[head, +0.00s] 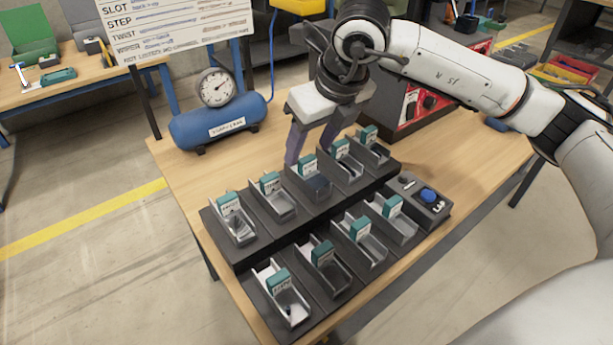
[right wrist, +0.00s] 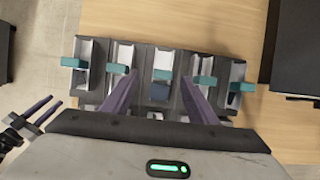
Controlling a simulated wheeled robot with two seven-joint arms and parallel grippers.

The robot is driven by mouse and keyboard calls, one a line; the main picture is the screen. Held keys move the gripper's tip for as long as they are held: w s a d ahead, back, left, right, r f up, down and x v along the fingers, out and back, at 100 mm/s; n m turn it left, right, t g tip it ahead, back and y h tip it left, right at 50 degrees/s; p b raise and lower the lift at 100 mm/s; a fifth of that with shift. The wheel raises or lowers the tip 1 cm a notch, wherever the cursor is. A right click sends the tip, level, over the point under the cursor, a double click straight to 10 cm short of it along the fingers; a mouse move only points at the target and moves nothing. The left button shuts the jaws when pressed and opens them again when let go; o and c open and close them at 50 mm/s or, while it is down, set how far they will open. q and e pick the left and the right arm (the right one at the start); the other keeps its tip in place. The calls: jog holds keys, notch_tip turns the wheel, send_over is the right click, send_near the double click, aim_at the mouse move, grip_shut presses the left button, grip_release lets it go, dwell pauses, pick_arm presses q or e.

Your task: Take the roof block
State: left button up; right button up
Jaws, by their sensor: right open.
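A feeder rack (head: 292,232) holds two rows of grey chutes with teal label cards. In the back row's middle chute lies a dark blue block (head: 319,184), which also shows in the right wrist view (right wrist: 160,92). I cannot read the cards, so I cannot confirm it is the roof block. My right gripper (head: 308,152) is open and empty above the back row. In the right wrist view its fingers point toward the middle chute, one on either side of the block's position. My left gripper (right wrist: 57,100) shows only at the right wrist view's left edge, fingers apart and empty.
A blue air tank (head: 218,122) with a round gauge (head: 215,87) stands at the table's back left. A box with a blue button (head: 428,195) sits at the rack's right end. A dark machine with a red panel (head: 410,105) stands behind. Bare wooden table (head: 470,150) lies right.

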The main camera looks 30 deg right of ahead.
aim_at(307, 157)
jog(key=shift+d+x, duration=0.15)
jog(key=shift+x, duration=1.2)
jog(key=shift+d+x, duration=0.2)
jog(key=shift+x, duration=1.2)
jog(key=c, duration=1.3)
jog(key=shift+r, duration=0.1)
